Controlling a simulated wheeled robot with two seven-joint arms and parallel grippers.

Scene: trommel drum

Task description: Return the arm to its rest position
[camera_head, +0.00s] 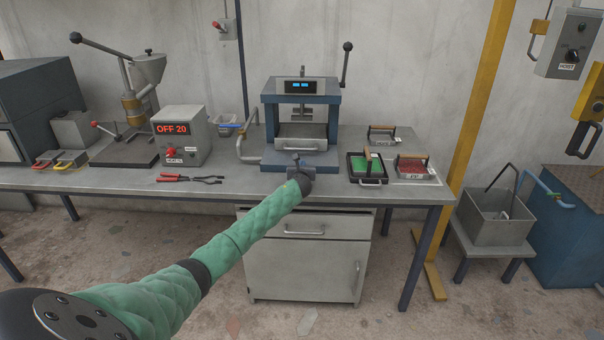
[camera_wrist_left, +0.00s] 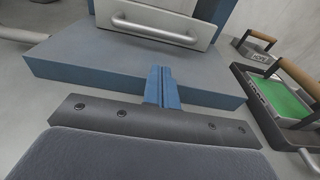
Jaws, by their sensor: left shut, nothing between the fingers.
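My left arm, in a green quilted sleeve, reaches in from the lower left of the head view. My left gripper (camera_head: 298,162) is at the front edge of the blue press base. It is shut and empty. In the left wrist view its blue fingers (camera_wrist_left: 162,88) are together, pointing at the base of the press. The blue press (camera_head: 301,98) stands on the grey bench, with a silver drawer and handle that also show in the left wrist view (camera_wrist_left: 155,25). My right gripper is not in view.
Right of the gripper are a tray with green content (camera_head: 382,179), a red-filled tray (camera_head: 432,178) and another tray (camera_head: 381,141). Red-handled tongs (camera_head: 190,179) and a control box (camera_head: 183,135) reading OFF 20 are left. A yellow post (camera_head: 475,120) stands at right.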

